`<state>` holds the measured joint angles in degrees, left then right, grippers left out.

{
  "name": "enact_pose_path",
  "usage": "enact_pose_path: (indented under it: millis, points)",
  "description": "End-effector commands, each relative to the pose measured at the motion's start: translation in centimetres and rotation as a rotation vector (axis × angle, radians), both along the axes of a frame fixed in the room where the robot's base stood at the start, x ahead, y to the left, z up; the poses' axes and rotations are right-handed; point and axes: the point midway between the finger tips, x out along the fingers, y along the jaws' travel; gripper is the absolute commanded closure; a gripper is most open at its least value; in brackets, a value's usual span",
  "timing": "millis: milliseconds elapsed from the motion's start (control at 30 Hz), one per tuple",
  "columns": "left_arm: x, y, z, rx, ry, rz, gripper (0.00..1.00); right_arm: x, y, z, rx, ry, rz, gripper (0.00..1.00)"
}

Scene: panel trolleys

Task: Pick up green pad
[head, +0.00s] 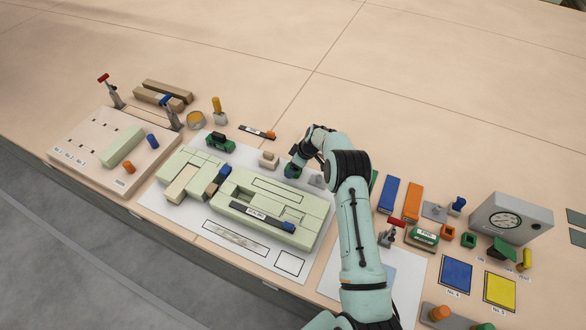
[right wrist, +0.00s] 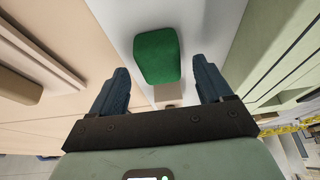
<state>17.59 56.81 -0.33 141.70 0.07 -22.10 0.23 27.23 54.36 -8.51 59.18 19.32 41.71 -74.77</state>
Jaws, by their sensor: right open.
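The green pad (right wrist: 157,55) shows in the right wrist view as a rounded dark green block on a pale surface. It lies ahead of my right gripper (right wrist: 153,88), in line with the space between the two dark blue fingers. The fingers are apart and hold nothing. A small pale block (right wrist: 178,93) shows at the pad's near end. In the head view my right gripper (head: 293,171) is low at the back of the white mat, and I cannot clearly tell the pad there. My left gripper is not in view.
A light green block assembly (head: 318,207) stands in front of my right gripper. A small beige knobbed block (head: 268,159) and a dark green item (head: 219,142) are to its left. Blue (head: 389,194) and orange (head: 412,201) bars lie right of my arm. The table behind is clear.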

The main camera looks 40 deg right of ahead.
Motion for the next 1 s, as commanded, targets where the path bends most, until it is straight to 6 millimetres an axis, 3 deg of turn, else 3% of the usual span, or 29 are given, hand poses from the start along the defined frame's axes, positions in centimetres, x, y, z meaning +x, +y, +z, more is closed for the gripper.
enact_pose_path:
  millis: [267,433,767,1000]
  points:
    - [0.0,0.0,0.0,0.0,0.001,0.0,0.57,0.0,0.0,-0.4,-0.001,0.002,-0.001,0.25]
    - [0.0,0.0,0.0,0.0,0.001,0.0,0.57,0.0,0.0,-0.4,0.0,0.001,-0.001,0.8]
    - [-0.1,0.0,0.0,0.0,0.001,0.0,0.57,0.0,0.0,-0.3,-0.001,0.0,0.0,0.81]
    - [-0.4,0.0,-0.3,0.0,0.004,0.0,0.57,0.1,0.0,1.7,-0.002,-0.002,0.0,0.81]
